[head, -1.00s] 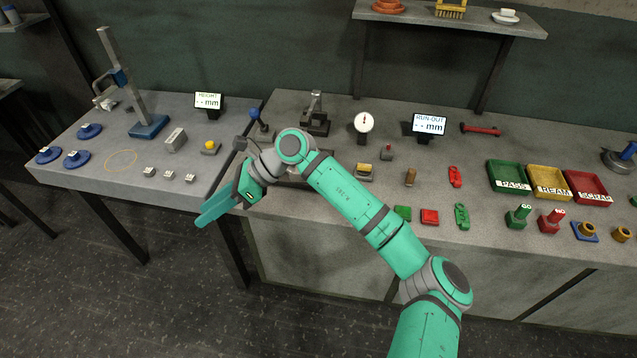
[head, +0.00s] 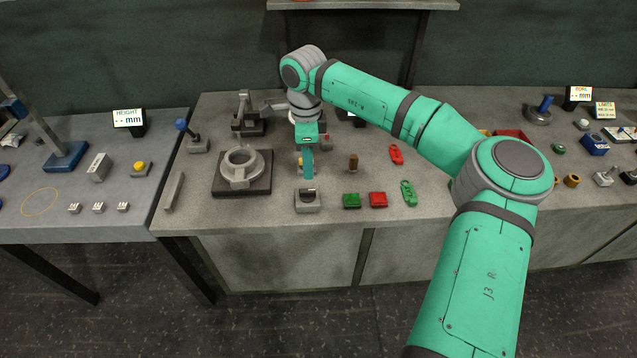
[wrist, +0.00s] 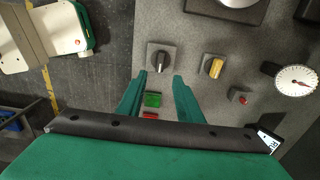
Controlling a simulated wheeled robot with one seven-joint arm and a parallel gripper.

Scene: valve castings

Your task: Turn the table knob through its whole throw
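A dark knob with a pale pointer mark (wrist: 160,57) sits on a small grey block (head: 308,204) near the table's front edge. It is the likely table knob. My gripper (wrist: 160,76) is open, its two green fingers apart with nothing between them. In the wrist view the knob lies just beyond the fingertips, roughly centred between them, and the fingers do not appear to touch it. In the head view my gripper (head: 307,177) points down behind the block. Its height above the table is hard to tell.
A second block with a yellow knob (wrist: 214,67) stands close behind. A ring-shaped casting (head: 240,167) sits on a dark plate to the left. Green (head: 351,201) and red (head: 378,200) blocks lie to the right. A dial gauge (wrist: 296,80) stands farther back.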

